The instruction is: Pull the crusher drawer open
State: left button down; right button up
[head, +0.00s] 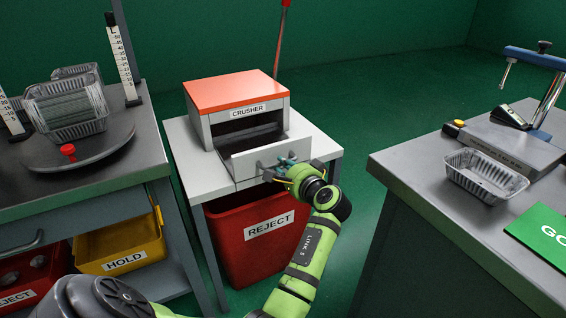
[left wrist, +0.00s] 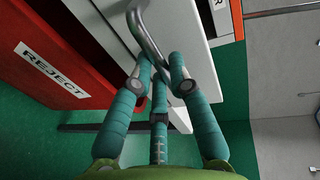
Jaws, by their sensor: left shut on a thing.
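The crusher (head: 235,95) is a grey box with an orange top on a small white table. Its drawer (head: 250,160) stands out from the body, with a dark space showing behind the pale front panel. My left gripper (head: 281,168) is at the drawer's front in the head view. In the left wrist view its teal fingers (left wrist: 160,84) are shut on the grey bar handle (left wrist: 148,34). The fingers partly hide the handle. My right gripper is not in view.
A red REJECT bin (head: 247,249) stands under the crusher's table. A left bench holds a foil tray (head: 70,108) on a round plate, with a yellow HOLD bin (head: 120,245) below. A right bench (head: 405,166) holds another foil tray (head: 484,176). Green floor lies between the benches.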

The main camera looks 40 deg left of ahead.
pick_arm(q)
jog(key=shift+s+d, duration=0.1)
jog(key=shift+d, duration=0.05)
jog(key=c, duration=1.2)
grip_release()
jog(key=shift+o, duration=0.2)
